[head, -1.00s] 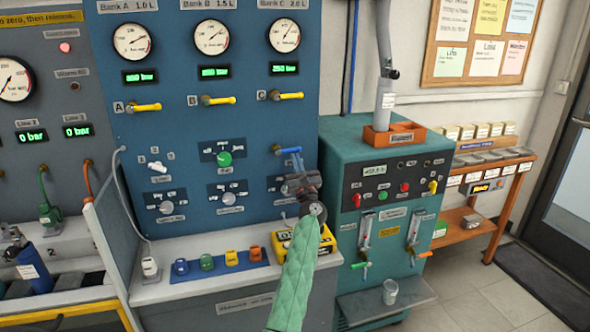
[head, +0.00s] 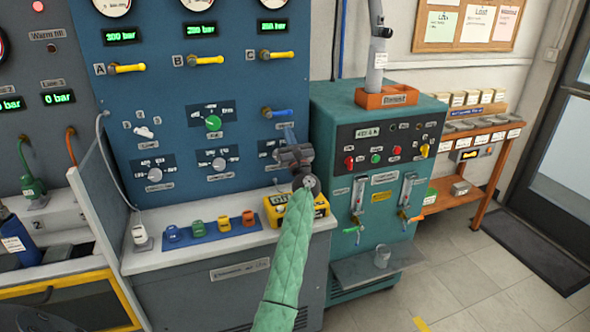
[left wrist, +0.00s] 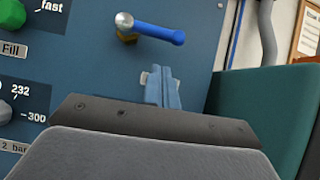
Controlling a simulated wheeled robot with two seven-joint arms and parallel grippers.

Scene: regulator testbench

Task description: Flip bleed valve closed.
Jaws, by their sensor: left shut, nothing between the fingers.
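The bleed valve is probably the blue lever handle (head: 283,112) low on the right of the blue panel (head: 230,130); no readable label confirms this. The handle lies roughly horizontal, pointing right from its brass stem. It also shows at the top of the left wrist view (left wrist: 152,30). My left gripper (head: 288,134) is just below the handle with its fingers pointing at the panel. In the left wrist view its blue fingers (left wrist: 165,88) are pressed together, empty, with a visible gap below the handle. My right gripper is not in view.
Yellow levers A (head: 127,68), B (head: 205,60) and C (head: 272,55) sit above. A yellow box (head: 318,206) and colored fittings on a blue strip (head: 212,231) lie on the ledge below. A teal cabinet (head: 350,260) stands close to the right.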

